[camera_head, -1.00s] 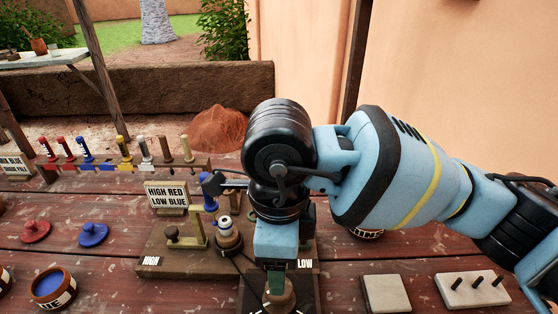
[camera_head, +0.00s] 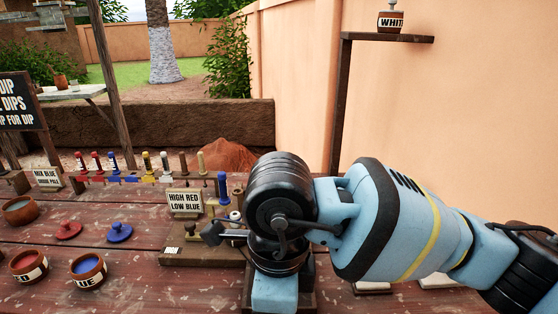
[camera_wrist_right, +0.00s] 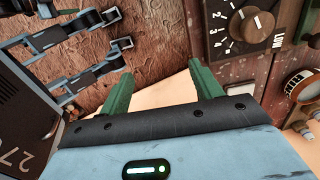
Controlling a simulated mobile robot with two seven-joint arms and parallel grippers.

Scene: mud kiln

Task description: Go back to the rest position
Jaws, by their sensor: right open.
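My right arm reaches in from the right in the head view, its black and blue wrist (camera_head: 280,215) over the table. A dial (camera_wrist_right: 250,24) on a panel marked LOW shows beyond the fingers at the upper right.
The wooden table (camera_head: 130,275) holds a HIGH RED LOW BLUE sign (camera_head: 185,202), a red lid (camera_head: 68,229), a blue lid (camera_head: 120,232), a red-paint jar (camera_head: 28,266) and a blue-paint jar (camera_head: 88,270).

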